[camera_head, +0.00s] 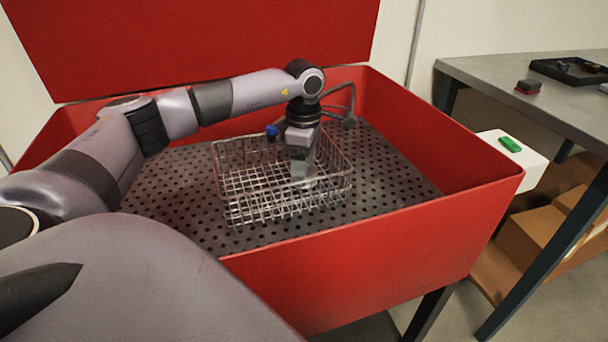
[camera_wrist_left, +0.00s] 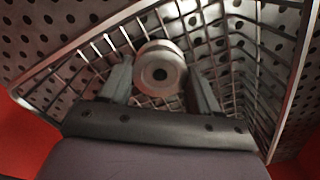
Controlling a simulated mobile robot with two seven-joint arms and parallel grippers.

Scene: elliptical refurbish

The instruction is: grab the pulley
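The pulley (camera_wrist_left: 160,72), a pale metal cylinder with a dark centre hole, lies in the wire basket (camera_wrist_left: 150,20). In the head view the basket (camera_head: 240,190) stands inside the red bin, and a pale bit of the pulley (camera_head: 306,183) shows low under the gripper. My left gripper (camera_head: 302,178) reaches down into the basket. In the wrist view its two fingers (camera_wrist_left: 160,82) are apart, one on each side of the pulley. I cannot tell whether they touch it. My right gripper is not in view.
The red bin (camera_head: 380,255) has high walls and a perforated dark floor (camera_head: 395,180) that is clear around the basket. A grey table (camera_head: 500,72) stands at the right. A white box with a green button (camera_head: 510,144) sits at the bin's right corner.

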